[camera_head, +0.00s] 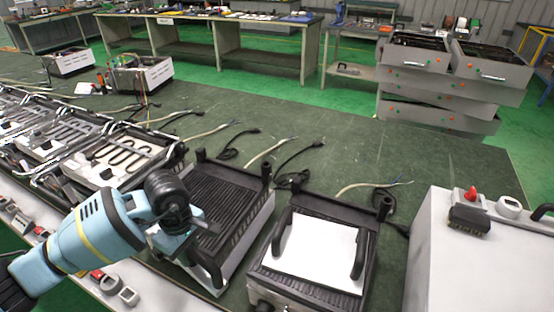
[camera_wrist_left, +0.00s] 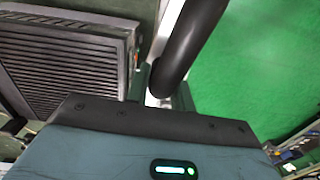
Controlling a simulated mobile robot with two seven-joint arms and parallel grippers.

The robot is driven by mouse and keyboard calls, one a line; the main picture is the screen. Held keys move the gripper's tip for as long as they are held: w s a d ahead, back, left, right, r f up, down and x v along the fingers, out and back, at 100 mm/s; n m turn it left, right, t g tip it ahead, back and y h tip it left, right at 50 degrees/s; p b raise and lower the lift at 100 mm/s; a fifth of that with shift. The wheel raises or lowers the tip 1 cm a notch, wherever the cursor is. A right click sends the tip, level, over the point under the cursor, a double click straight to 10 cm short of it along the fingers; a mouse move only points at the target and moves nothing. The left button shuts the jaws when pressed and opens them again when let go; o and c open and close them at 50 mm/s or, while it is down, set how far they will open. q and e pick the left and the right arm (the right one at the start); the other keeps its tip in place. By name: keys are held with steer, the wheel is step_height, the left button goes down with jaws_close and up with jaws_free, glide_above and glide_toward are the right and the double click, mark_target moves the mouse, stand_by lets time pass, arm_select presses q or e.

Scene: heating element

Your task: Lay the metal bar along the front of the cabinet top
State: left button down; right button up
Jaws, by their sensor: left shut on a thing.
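My left gripper (camera_head: 196,228) is low over the front left part of a black ridged grill unit (camera_head: 228,195). In the left wrist view the gripper (camera_wrist_left: 162,88) is shut on a thick black curved bar (camera_wrist_left: 192,42). I cannot tell whether this is the metal bar or a handle of the unit. A white cabinet (camera_head: 440,262) stands at the right in the head view, its top partly cut off by the frame. A red knob (camera_head: 471,194), a white dial and a black block (camera_head: 469,220) are on it. My right gripper is not in view.
A second unit with a white plate (camera_head: 315,250) and black handles stands right of the grill. Heating units with silver bars (camera_head: 110,160) line the left. Loose cables (camera_head: 232,152) lie behind. The green bench top (camera_head: 300,125) beyond is mostly clear.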

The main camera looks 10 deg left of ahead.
arm_select(q)
steer(key=m, duration=0.2)
steer(key=d+m, duration=0.1)
steer(key=shift+w+f+m, duration=0.2)
steer(key=shift+f+m, duration=0.2)
steer(key=m, duration=0.2)
steer(key=d+f+m, duration=0.1)
steer(key=shift+w+m, duration=0.15)
steer(key=shift+m, duration=0.25)
steer(key=m, duration=0.2)
steer(key=d+f+m, duration=0.1)
steer(key=m, duration=0.3)
steer(key=shift+w+d+f, duration=0.15)
steer(key=shift+w, duration=0.05)
